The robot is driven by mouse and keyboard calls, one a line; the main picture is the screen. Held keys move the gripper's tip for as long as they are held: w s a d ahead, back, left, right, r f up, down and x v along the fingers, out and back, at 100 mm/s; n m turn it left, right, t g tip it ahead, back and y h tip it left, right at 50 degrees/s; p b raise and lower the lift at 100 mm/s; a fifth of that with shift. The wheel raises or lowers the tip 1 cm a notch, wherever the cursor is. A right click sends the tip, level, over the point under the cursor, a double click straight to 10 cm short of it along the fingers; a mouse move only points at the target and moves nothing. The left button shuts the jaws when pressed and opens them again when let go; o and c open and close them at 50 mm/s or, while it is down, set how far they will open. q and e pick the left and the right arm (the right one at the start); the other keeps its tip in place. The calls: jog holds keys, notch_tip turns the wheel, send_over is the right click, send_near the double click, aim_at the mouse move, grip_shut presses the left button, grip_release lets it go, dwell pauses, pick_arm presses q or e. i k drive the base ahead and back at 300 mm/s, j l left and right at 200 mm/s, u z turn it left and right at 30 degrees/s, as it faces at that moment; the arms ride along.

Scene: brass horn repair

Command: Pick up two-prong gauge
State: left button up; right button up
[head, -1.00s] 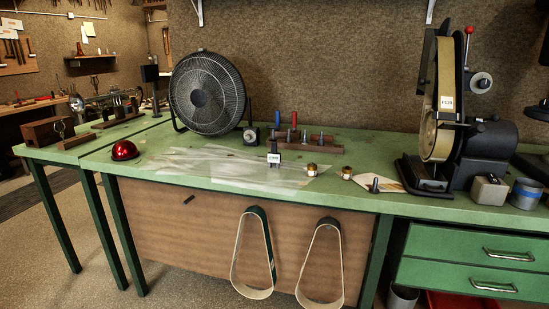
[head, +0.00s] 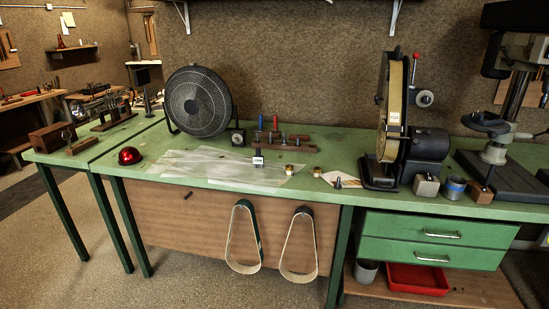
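A small dark upright tool with a white label (head: 258,162) stands on clear plastic sheeting (head: 215,167) near the middle of the green workbench (head: 330,151). It may be the two-prong gauge, but it is too small to make out prongs or read the label. Two small brass-coloured pieces (head: 289,169) sit to its right. Neither of my grippers is in view.
A black fan (head: 198,101) and a red dome (head: 129,156) stand left on the bench. A rack of tools (head: 284,138) stands behind the labelled tool. A belt sander (head: 392,112) and drill press (head: 510,105) are right. Two belt loops (head: 244,237) hang in front. Floor before the bench is clear.

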aim_at(258, 159)
jog(key=i+j+z, duration=0.45)
jog(key=z, duration=0.2)
jog(key=i+j+z, duration=0.2)
jog(key=j+z, duration=0.15)
jog(key=i+j+z, duration=0.1)
jog(key=j+z, duration=0.25)
jog(key=j, duration=0.15)
